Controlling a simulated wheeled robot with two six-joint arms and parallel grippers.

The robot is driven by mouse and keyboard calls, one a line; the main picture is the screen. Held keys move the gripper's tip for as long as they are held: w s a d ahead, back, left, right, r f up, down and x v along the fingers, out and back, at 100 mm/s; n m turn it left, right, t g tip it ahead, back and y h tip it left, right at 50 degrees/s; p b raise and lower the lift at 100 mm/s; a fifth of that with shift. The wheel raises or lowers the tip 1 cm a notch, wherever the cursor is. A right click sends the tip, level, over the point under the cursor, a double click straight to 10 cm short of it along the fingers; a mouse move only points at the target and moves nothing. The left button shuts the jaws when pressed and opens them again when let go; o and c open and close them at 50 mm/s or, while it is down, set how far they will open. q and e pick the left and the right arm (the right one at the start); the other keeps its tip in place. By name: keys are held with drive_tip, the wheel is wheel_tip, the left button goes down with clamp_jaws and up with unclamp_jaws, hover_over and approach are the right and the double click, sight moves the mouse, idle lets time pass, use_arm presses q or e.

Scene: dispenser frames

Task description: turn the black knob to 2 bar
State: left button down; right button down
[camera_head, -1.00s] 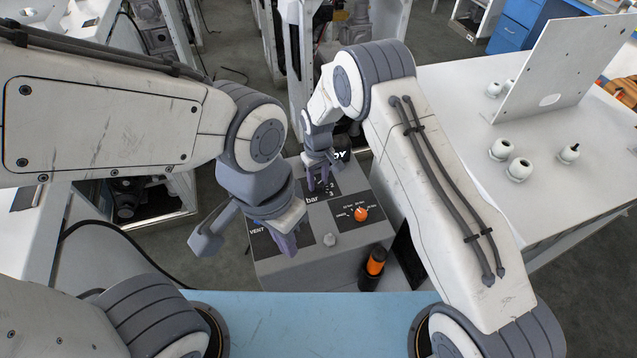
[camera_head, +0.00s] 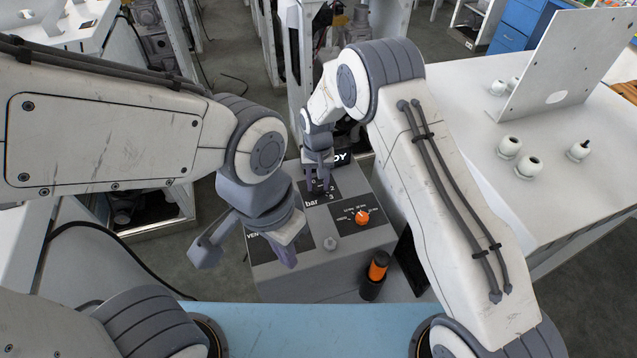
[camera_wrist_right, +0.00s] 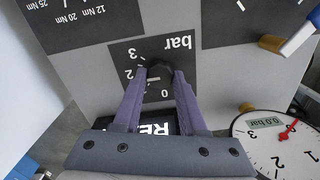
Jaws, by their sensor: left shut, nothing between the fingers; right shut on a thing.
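The black knob (camera_wrist_right: 160,72) sits on a dark dial plate marked "bar" with 0, 2 and 3 visible, upside down in the right wrist view. My right gripper (camera_wrist_right: 160,82) is shut on the knob, its purple fingers either side of it. In the head view the right gripper (camera_head: 318,186) is over the same plate (camera_head: 335,186), hiding most of the knob. The knob's pointer cannot be made out. A gauge (camera_wrist_right: 283,138) with a red needle shows "0.0 bar". My left gripper (camera_head: 288,256) is shut and empty at the panel's left side, above the VENT plate.
An orange knob (camera_head: 362,217) with Nm marks is right of the bar plate. A grey button (camera_head: 330,243) and an orange-and-black cylinder (camera_head: 376,272) are nearer. The white table (camera_head: 590,200) at right holds several white fittings. Both arms flank the box closely.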

sight(318, 186)
drive_tip(key=shift+r, duration=0.1)
drive_tip(key=shift+c, duration=2.3)
unclamp_jaws()
drive_tip(key=shift+w+r, duration=0.1)
drive_tip(key=shift+r, duration=0.35)
wheel_tip(318, 186, up, 10)
drive_tip(key=b, duration=0.2)
drive_tip(key=shift+f, duration=0.25)
